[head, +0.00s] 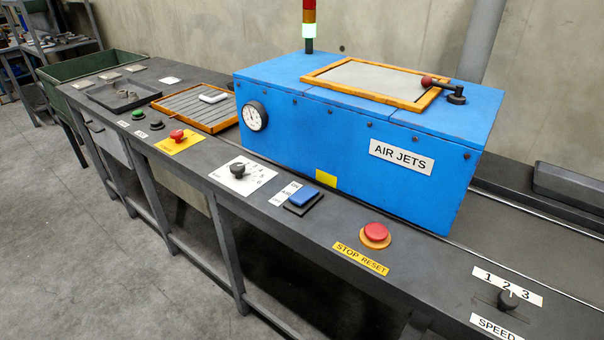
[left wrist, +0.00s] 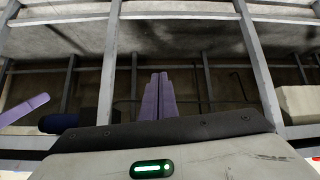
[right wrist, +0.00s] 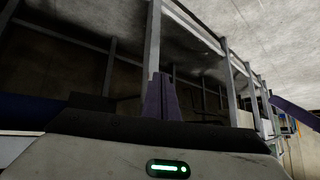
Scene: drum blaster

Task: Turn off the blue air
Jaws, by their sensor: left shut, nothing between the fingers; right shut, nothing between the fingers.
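The blue air switch (head: 304,197) is a blue rocker on a black base, on the front ledge of the dark bench. A small white label (head: 286,193) lies to its left; its print is too small to read surely. Which way the rocker is tipped is hard to tell. Neither gripper shows in the head view. My left gripper (left wrist: 158,80) has its purple fingers together and empty in the left wrist view, facing the bench's underframe. My right gripper (right wrist: 161,80) is likewise shut and empty in the right wrist view. Neither touches the switch.
A blue AIR JETS box (head: 340,130) stands behind the switch. A black knob (head: 237,170) on a white dial plate is left of it; a red STOP RESET button (head: 375,232) is right. A speed lever (head: 508,299) is at the lower right. The floor in front is clear.

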